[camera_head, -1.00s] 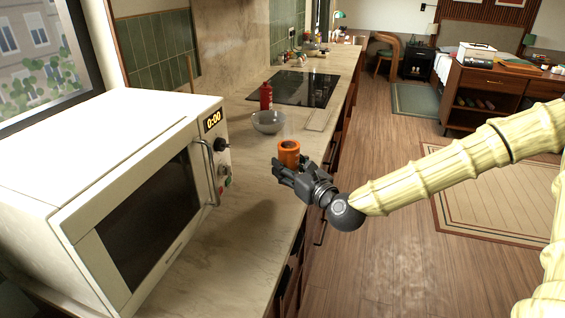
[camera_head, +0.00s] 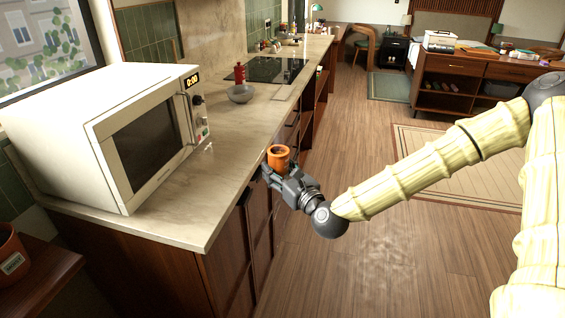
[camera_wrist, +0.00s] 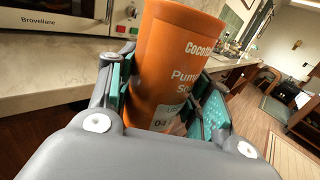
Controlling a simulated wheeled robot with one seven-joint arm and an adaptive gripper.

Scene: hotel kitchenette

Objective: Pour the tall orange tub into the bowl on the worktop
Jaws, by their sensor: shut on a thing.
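The tall orange tub (camera_head: 279,156) is upright in my gripper (camera_head: 275,172), with its open top facing up. In the wrist view the tub (camera_wrist: 172,65) stands between the two green-padded fingers, and my gripper (camera_wrist: 165,105) is shut on it. Printed white lettering shows on its side; its contents cannot be seen. The grey bowl (camera_head: 240,94) sits on the worktop (camera_head: 215,150), beyond the microwave. My gripper is at the front edge of the worktop, nearer the camera than the bowl and to its right, well apart from it.
A white microwave (camera_head: 110,125) stands on the near worktop. A red bottle (camera_head: 239,73) stands just behind the bowl, and a black hob (camera_head: 264,69) lies beyond. The worktop between microwave and bowl is clear. A terracotta pot (camera_head: 12,255) is at lower left. The floor to the right is open.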

